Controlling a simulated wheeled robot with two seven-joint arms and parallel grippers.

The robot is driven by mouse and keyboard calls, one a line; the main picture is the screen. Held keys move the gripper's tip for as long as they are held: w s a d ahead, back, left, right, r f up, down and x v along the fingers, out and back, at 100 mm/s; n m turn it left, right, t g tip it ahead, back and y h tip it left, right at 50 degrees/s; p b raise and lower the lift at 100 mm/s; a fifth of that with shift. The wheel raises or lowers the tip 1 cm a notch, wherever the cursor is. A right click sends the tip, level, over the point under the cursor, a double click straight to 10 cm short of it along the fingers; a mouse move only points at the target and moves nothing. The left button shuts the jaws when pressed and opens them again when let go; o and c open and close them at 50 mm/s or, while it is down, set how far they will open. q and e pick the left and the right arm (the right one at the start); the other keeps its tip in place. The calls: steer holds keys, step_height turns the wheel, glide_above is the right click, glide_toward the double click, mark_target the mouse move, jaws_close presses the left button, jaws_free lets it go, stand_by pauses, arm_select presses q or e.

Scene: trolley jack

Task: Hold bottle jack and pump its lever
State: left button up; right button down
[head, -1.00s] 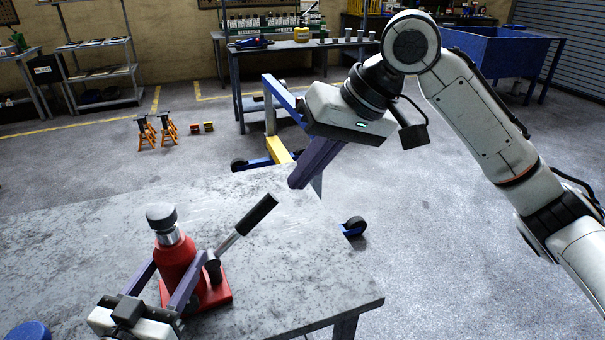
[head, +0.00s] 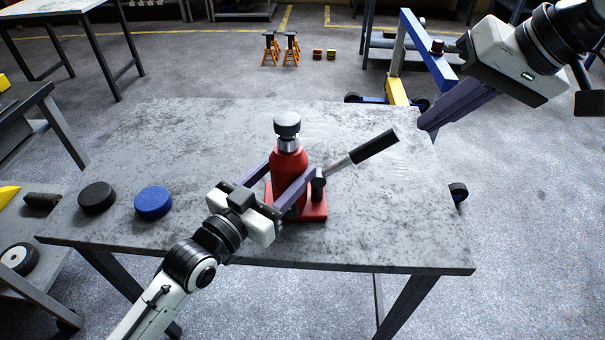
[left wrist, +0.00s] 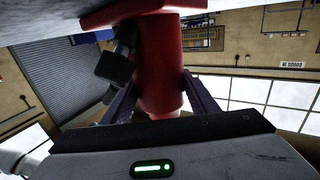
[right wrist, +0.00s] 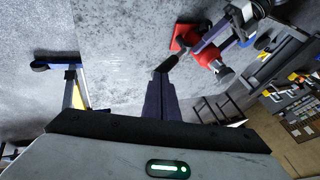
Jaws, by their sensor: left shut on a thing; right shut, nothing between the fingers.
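The red bottle jack (head: 290,172) stands upright on the grey table, with a dark cap on its silver ram. Its lever (head: 374,147), with a black grip, slants up to the right. My left gripper (head: 284,184) is shut on the jack's red body, one finger on each side; the left wrist view shows the body (left wrist: 160,60) between the fingers. My right gripper (head: 425,125) is shut and empty, above and to the right of the lever's end, apart from it. In the right wrist view the lever's grip (right wrist: 166,63) shows just beyond the shut fingers (right wrist: 160,85).
A black disc (head: 97,197) and a blue disc (head: 153,202) lie on the table (head: 200,140) at the left. A blue hoist frame (head: 428,50) stands behind the table at the right. The table's right part is clear.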

steer(key=c, duration=1.8)
jaws_free()
steer(key=shift+a+n, duration=0.2)
steer(key=shift+n, duration=0.1)
steer(key=shift+o, duration=1.4)
steer(key=shift+w+a+n, duration=0.15)
steer(key=shift+a+n, duration=0.15)
steer(key=shift+n, duration=0.2)
steer(key=n+g+h, duration=0.2)
steer(key=n+h, duration=0.2)
steer(key=n, duration=1.4)
glide_toward(380, 137)
steer(key=shift+x, duration=5.75)
